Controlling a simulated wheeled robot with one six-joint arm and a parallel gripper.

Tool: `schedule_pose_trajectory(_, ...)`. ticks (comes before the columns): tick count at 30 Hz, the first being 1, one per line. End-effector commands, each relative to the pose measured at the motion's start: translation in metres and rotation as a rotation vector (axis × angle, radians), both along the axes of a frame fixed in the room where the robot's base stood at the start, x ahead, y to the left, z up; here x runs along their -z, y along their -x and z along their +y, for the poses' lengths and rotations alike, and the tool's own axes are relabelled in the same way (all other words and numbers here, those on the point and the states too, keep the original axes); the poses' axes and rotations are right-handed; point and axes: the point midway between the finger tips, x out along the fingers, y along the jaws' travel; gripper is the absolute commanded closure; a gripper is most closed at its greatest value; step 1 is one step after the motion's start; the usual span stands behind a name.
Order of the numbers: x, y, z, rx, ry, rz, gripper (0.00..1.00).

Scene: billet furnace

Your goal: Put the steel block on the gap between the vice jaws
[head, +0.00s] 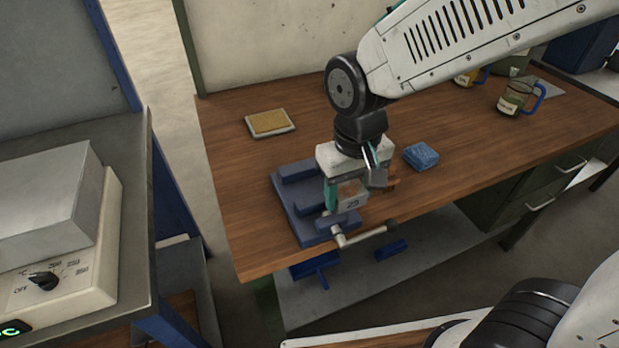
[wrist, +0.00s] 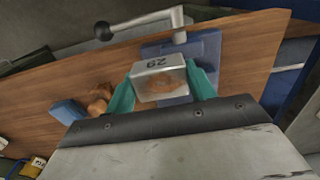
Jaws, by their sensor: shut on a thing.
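My gripper (wrist: 160,85) is shut on the steel block (wrist: 160,75), with a green finger on either side of it. The block is silvery with rusty brown patches and a dark number, and it also shows in the head view (head: 350,193). The blue vice (head: 288,205) sits at the bench's front left, with its handle (head: 362,237) at the front edge. In the head view my gripper and the block are over the right side of the vice and hide part of it. I cannot tell whether the block touches the vice or where the jaw gap lies under it.
A blue folded cloth (head: 421,156) and a brown item (wrist: 100,98) lie right of the vice. A yellow-topped pad (head: 270,122) lies behind it. Mugs (head: 517,98) stand at the back right. A furnace unit (head: 55,235) stands left, across a floor gap.

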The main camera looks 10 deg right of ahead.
Motion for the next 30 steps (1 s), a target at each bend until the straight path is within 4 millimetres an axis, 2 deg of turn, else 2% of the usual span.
schedule_pose_trajectory(6,0.006,-0.046,0.032,-0.001,0.0,0.0,0.96)
schedule_pose_trajectory(12,0.008,-0.073,0.051,0.001,0.0,0.0,0.96)
schedule_pose_trajectory(20,0.009,-0.087,0.06,0.001,0.0,-0.001,0.96)
schedule_pose_trajectory(27,0.042,-0.086,0.06,0.001,0.0,0.0,0.96)
schedule_pose_trajectory(30,0.044,-0.087,0.06,0.001,-0.001,-0.002,0.96)
